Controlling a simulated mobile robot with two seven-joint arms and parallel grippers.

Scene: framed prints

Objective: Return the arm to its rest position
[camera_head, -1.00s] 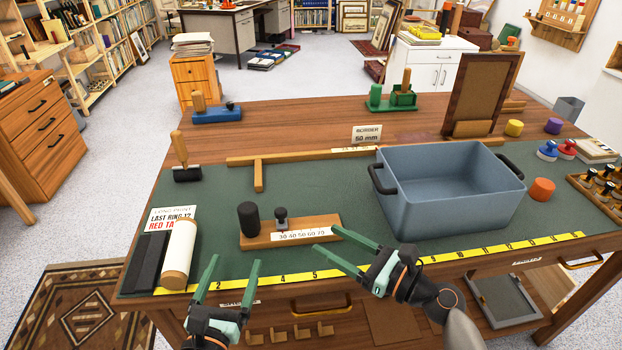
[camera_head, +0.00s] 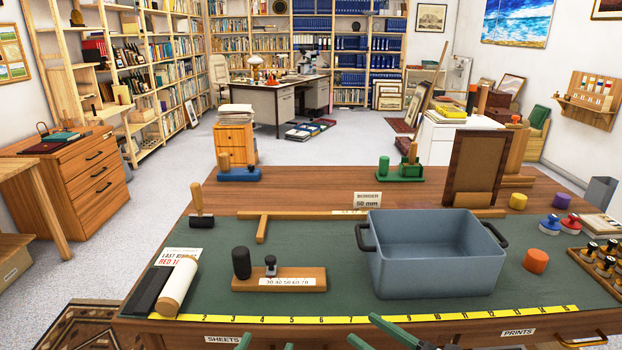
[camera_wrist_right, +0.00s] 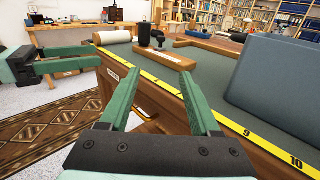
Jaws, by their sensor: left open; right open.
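My right gripper (camera_wrist_right: 158,95) is open and empty in the right wrist view, in front of the table's front edge. Only its green fingers (camera_head: 395,330) show at the bottom of the head view. My left gripper (camera_head: 265,343) shows as green fingertips at the bottom edge of the head view. In the right wrist view the left gripper (camera_wrist_right: 75,60) is at the left, with its fingers apart and nothing between them. Both grippers are clear of the things on the table.
The workbench (camera_head: 340,309) carries a grey-blue bin (camera_head: 435,265), a wooden block with a number strip (camera_head: 285,282), a paper roll (camera_head: 178,288), and a brayer (camera_head: 201,212). A yellow ruler (camera_head: 400,319) runs along the front edge. A patterned rug (camera_wrist_right: 50,125) lies on the floor.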

